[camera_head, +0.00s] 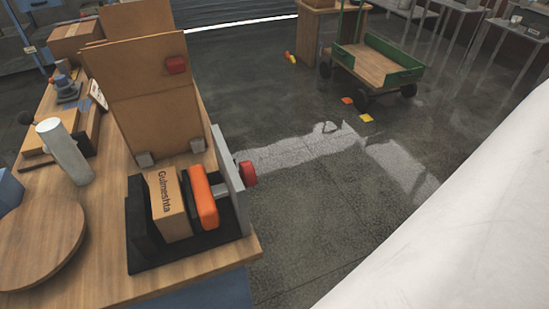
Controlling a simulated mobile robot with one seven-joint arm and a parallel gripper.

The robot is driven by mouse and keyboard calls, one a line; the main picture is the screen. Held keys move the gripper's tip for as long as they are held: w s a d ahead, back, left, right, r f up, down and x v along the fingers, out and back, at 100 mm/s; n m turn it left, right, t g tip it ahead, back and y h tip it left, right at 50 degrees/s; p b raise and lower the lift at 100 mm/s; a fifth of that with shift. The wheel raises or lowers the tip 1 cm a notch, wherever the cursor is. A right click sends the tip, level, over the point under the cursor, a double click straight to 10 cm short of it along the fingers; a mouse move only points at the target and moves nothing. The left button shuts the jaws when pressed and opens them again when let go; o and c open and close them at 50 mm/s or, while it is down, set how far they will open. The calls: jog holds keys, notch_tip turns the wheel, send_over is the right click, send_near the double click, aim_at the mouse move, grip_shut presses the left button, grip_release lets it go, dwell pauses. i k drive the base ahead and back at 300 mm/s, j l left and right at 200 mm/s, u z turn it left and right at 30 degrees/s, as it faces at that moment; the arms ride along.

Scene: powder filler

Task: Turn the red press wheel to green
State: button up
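A red knob (249,173), which looks like the press wheel, sticks out on the right side of an upright grey plate (228,172) at the table's right edge. The plate closes one end of a black press frame (139,224). Inside the frame stand a brown box (167,204) with dark lettering and an orange block (203,198). No green mark shows on the red knob. My gripper is not in view.
The wooden table (110,285) carries a silver cylinder (65,151) and a round wooden board (38,240). Open grey floor (310,215) lies right of the table. A green-sided cart (375,62) stands farther back. A large white surface, probably mine, covers the lower right.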

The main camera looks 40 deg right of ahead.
aim_at(247, 173)
jog(key=l, duration=1.4)
